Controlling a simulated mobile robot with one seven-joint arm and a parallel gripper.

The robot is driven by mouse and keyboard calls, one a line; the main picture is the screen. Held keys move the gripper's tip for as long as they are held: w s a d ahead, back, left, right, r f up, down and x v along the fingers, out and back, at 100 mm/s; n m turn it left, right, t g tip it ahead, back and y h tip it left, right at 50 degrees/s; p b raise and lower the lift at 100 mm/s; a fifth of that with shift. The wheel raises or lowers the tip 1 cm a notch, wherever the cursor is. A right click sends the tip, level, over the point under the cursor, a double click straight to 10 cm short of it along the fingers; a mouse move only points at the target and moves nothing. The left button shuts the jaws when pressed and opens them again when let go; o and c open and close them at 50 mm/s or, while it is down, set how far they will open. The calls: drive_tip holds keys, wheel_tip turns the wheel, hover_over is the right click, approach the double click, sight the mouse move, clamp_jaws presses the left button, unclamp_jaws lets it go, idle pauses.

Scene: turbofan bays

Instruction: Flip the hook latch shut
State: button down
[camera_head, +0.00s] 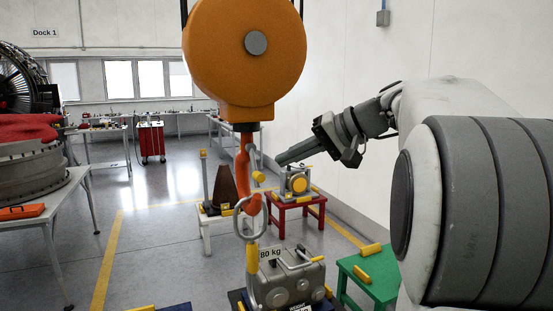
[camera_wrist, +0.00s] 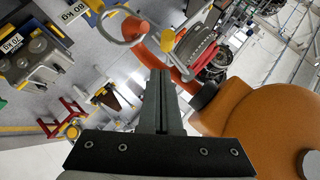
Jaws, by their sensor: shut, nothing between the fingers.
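The orange hook (camera_head: 241,165) hangs below a large round orange hoist body (camera_head: 225,60) in the head view. Its small grey latch (camera_head: 252,157) has a yellow end knob (camera_head: 258,177) on the hook's right side; I cannot tell the latch's exact angle. A grey ring (camera_head: 237,222) is at the hook's lower bend. My gripper (camera_head: 279,161) is shut and empty, its tips just right of the latch, apparently apart from it. In the wrist view my gripper (camera_wrist: 160,72) points toward the orange hook (camera_wrist: 181,72) and the yellow knob (camera_wrist: 167,40).
A grey weight block (camera_head: 290,275) marked 80 kg stands below the ring. A red stand (camera_head: 298,202), a white table (camera_head: 215,222) and a green table (camera_head: 372,280) stand around it. The white wall is behind my arm.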

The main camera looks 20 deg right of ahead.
drive_tip(key=v, duration=1)
drive_tip(key=shift+d, duration=0.45)
